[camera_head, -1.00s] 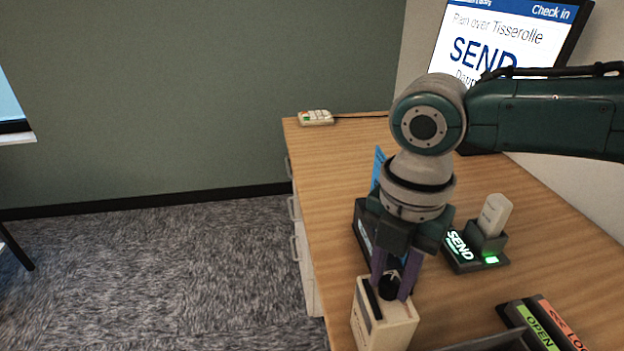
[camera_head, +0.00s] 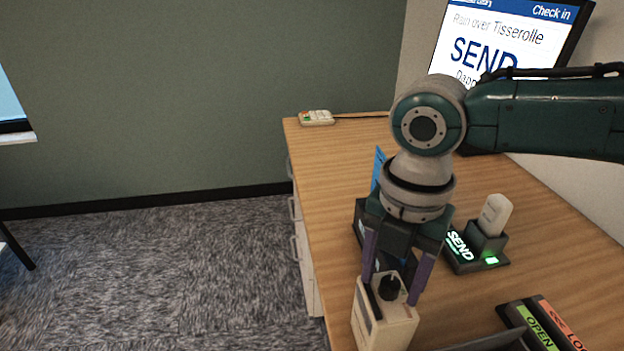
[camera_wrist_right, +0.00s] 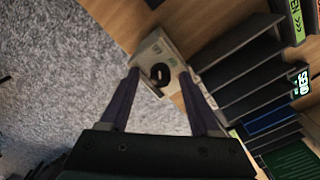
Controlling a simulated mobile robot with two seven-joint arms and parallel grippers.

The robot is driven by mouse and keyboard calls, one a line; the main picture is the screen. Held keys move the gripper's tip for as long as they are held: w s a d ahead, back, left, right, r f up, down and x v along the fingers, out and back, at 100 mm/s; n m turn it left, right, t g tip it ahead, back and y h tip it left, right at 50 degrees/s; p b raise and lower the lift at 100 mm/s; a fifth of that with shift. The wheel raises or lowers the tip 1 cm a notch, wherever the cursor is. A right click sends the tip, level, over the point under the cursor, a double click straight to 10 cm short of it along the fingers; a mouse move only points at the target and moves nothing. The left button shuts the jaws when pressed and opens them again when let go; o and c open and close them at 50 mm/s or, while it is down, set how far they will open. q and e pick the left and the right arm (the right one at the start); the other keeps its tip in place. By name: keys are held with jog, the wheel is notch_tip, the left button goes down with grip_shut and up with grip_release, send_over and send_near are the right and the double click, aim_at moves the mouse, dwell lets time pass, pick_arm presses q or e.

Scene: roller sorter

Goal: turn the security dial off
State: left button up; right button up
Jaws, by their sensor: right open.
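The security dial is a black knob (camera_head: 389,286) on top of a cream box (camera_head: 384,326) at the desk's front edge. In the right wrist view the knob (camera_wrist_right: 160,73) sits on the box face between faint markings too small to read. My right gripper (camera_head: 391,290) is open, its purple fingers spread on either side of the knob and apart from it. The fingers also show in the right wrist view (camera_wrist_right: 160,95), with the knob in the gap just beyond their tips. My left gripper is not in view.
On the wooden desk (camera_head: 340,160), a black SEND stand (camera_head: 478,262) with a green light holds a grey handset (camera_head: 495,214). OPEN and LOC labels (camera_head: 545,325) lie at the lower right. A monitor (camera_head: 500,45) stands behind. A small keypad (camera_head: 317,118) sits at the far edge.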

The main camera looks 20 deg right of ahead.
aim_at(390, 282)
notch_tip(390, 282, up, 10)
jog(key=p, duration=0.1)
dwell(0.4)
dwell(0.4)
jog(key=s+a+m+t+y+p, duration=0.2)
jog(key=s+a+m+y+p, duration=0.15)
jog(key=s+a+m, duration=0.65)
jog(key=s+d+r+m+t+h+p, duration=0.25)
jog(key=s+d+m, duration=0.4)
jog(key=m, duration=0.55)
notch_tip(390, 282, up, 38)
jog(key=p, duration=3.8)
jog(key=shift+w+d+g+h, duration=0.2)
jog(key=shift+w+g+h, duration=0.05)
jog(key=shift+g+h, duration=0.2)
